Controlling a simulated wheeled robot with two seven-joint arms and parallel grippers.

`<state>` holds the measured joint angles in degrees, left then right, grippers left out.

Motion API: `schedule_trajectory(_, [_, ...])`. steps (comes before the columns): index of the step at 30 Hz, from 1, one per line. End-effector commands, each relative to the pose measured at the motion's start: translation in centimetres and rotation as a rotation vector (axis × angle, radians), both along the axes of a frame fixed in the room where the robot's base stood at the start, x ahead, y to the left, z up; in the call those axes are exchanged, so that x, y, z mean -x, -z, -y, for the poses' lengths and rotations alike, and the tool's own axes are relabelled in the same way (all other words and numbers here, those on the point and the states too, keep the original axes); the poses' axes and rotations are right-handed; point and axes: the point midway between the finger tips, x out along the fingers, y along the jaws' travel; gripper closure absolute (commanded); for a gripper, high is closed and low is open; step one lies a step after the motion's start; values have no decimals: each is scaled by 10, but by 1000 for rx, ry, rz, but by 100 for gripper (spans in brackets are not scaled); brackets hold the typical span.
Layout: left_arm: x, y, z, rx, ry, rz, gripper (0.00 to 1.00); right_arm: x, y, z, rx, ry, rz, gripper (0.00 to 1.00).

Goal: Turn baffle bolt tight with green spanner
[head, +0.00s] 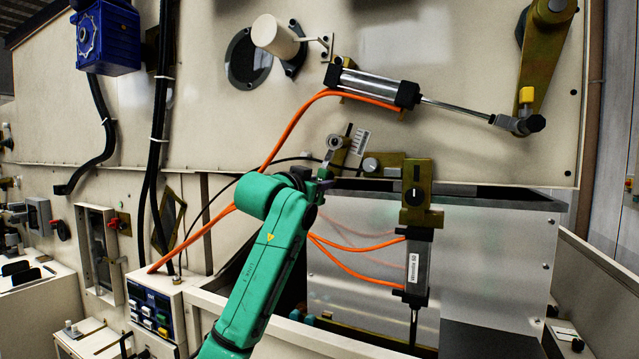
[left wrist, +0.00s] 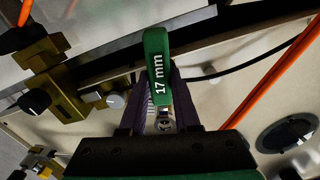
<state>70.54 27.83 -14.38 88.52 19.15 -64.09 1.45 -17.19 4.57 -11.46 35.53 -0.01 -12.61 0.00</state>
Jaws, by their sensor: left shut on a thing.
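The left wrist view shows the gripper (left wrist: 160,104) shut on the green spanner (left wrist: 157,60), marked "17 mm". The spanner's metal ring end (left wrist: 163,119) shows between the fingers and lines up with the bolt. I cannot tell whether it is fully seated around the bolt. The green handle is mostly hidden in the head view. My right gripper is not in view.
A black knob on a brass bracket (head: 415,195) and a smaller silver knob (head: 371,165) sit right of the bolt. An air cylinder (head: 372,87) is above. Orange hoses (head: 285,140) and a black cable pass close to the gripper. The open hopper (head: 480,240) lies below right.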

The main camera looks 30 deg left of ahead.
Motion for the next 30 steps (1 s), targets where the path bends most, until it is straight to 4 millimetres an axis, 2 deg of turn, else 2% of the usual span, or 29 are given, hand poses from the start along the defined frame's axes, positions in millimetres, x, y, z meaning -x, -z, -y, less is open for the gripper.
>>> schedule_trajectory(14, [0,0,0,0,0,1,100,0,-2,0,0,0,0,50])
schedule_trajectory(23, [-7,-2,0,0,0,1,100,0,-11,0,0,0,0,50])
schedule_trajectory(30, [-7,-1,0,0,0,2,100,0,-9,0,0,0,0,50])
